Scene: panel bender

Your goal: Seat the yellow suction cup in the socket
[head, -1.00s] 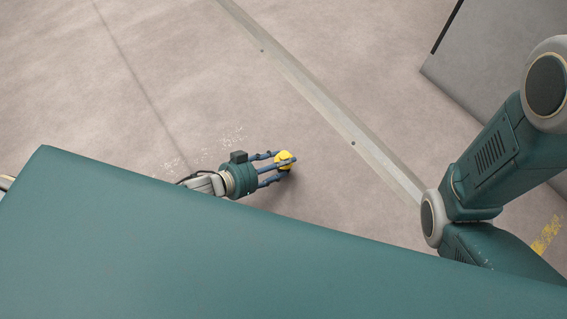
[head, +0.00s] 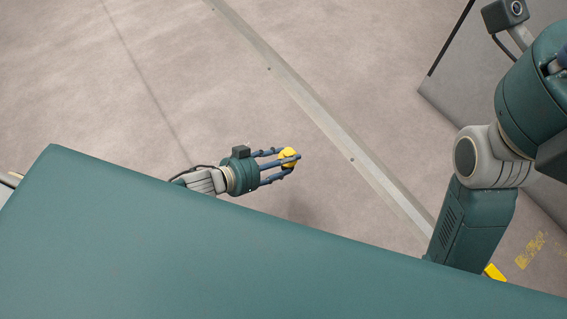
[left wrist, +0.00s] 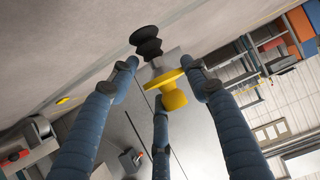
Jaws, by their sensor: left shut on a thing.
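The yellow suction cup (head: 289,153) is between the fingertips of my left gripper (head: 290,160) in the head view. The gripper is shut on it and holds it out over the floor. In the left wrist view the yellow body (left wrist: 172,98) has a wide flange. A dark ribbed bellows (left wrist: 147,42) points away from it, beyond the blue fingertips. My right arm shows at the right of the head view, but its fingers are out of the picture. I cannot make out the socket in either view.
A grey panel or machine side (head: 440,95) stands at the upper right. A pale metal strip (head: 318,117) crosses the floor diagonally. The floor around the left gripper looks clear. In the left wrist view, orange and grey bins (left wrist: 300,25) show at the upper right.

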